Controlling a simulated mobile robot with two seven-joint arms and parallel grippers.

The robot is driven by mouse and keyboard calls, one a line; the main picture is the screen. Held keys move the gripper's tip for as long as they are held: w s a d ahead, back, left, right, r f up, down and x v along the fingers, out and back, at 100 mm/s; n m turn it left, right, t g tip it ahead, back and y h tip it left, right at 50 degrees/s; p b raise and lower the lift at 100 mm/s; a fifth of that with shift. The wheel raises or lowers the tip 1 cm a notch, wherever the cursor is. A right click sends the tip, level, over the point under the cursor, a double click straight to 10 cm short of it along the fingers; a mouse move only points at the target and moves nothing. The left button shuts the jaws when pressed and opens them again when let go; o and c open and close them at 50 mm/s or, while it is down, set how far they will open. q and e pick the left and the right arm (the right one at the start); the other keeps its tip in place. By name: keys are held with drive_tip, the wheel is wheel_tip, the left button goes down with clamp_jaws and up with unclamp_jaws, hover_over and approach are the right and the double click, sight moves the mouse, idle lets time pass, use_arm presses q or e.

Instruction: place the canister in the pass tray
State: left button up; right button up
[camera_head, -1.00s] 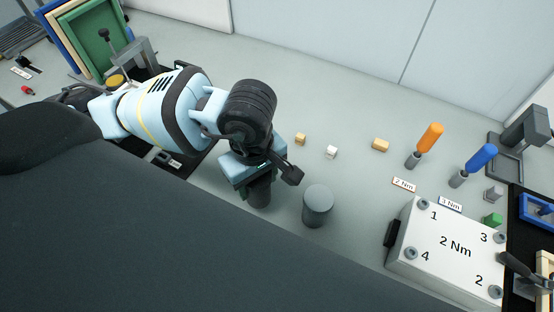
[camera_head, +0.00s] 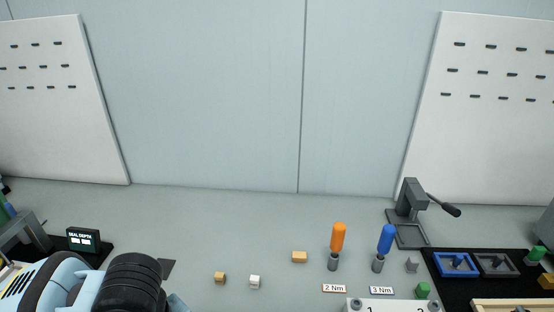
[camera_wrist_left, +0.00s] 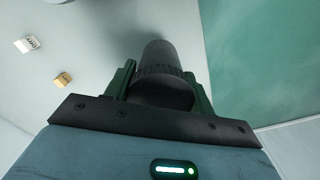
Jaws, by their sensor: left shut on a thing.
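In the left wrist view my left gripper (camera_wrist_left: 160,72) is shut on a dark grey cylinder with a ridged band, which I take to be the canister (camera_wrist_left: 160,55). Its far end points away from the gripper. In the head view only part of my left arm shows at the bottom left; the fingers and canister are out of frame. I cannot tell which thing is the pass tray; a blue tray (camera_head: 455,263) and a grey tray (camera_head: 495,264) sit on a black mat at the right. My right gripper is not in view.
Small blocks (camera_head: 220,278), an orange-handled driver (camera_head: 338,240) and a blue-handled driver (camera_head: 385,242) stand on the bench. A grey lever press (camera_head: 410,215) is at the back right. A seal depth display (camera_head: 83,240) is at left. The back middle of the bench is clear.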

use_arm(q)
drive_tip(key=w+a+r+m+p, duration=0.2)
drive_tip(key=w+r+m, duration=0.3)
drive_tip(key=m, duration=0.6)
drive_tip(key=shift+w+r+p, duration=0.15)
drive_tip(key=shift+r+p, duration=0.25)
drive_tip(key=shift+r, duration=0.25)
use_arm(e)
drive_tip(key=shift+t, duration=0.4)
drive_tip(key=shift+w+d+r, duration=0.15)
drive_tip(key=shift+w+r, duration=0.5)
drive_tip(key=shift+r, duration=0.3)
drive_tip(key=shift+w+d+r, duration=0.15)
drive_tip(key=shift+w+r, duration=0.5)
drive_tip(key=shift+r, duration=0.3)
use_arm(q)
drive_tip(key=shift+a, duration=0.1)
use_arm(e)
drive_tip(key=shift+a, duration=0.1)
